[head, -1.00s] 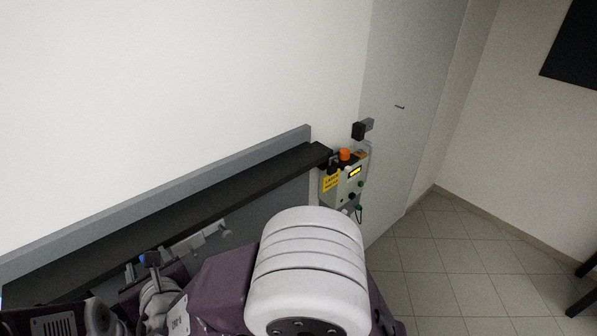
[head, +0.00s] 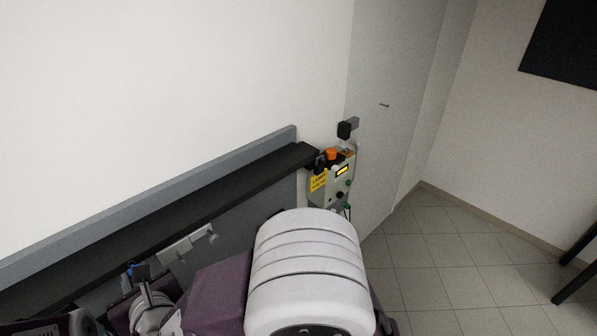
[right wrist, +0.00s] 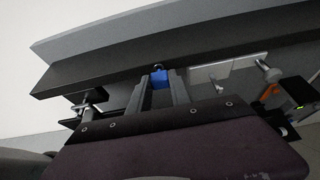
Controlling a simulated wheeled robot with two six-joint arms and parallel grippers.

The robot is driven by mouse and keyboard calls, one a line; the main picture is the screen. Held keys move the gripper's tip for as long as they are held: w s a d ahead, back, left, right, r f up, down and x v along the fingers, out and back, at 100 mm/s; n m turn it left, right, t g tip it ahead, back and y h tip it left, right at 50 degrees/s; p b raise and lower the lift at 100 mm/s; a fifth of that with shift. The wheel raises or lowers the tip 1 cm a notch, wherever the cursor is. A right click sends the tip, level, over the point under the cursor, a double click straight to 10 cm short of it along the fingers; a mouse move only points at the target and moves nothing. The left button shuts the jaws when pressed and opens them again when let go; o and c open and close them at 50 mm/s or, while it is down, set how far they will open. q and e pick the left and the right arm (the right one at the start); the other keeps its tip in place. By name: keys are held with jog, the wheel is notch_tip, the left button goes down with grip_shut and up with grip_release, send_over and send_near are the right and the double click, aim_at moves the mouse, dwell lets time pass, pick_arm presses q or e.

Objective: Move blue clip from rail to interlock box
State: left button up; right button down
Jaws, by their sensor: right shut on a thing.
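A small blue clip (right wrist: 160,78) is between the two dark fingers of my right gripper (right wrist: 160,88) in the right wrist view. The gripper is shut on it, just below the front edge of a black ledge (right wrist: 110,77). In the head view, the right gripper (head: 143,278) shows at lower left, partly hidden by my own arm, with a little blue by its tip. The interlock box (head: 341,188), grey-white with a yellow label, a small lit display and an orange top, hangs at the far right end of the ledge. My left gripper is not seen.
A white bar with a knob (head: 187,244) sits under the ledge, between my gripper and the box. A grey panel (head: 150,203) runs along the wall behind. A grey door (head: 385,140) stands beyond the box. The tiled floor at right is open.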

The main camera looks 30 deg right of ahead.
jog(key=s, duration=0.2)
jog(key=s+d, duration=0.1)
jog(key=s, duration=0.1)
jog(key=shift+s+d, duration=0.2)
jog(key=shift+s, duration=0.1)
jog(key=s+d+b, duration=0.1)
jog(key=s+d, duration=0.2)
jog(key=s, duration=0.8)
jog(key=shift+s+d+b, duration=0.15)
jog(key=shift+s+b, duration=0.1)
jog(key=shift+b, duration=0.1)
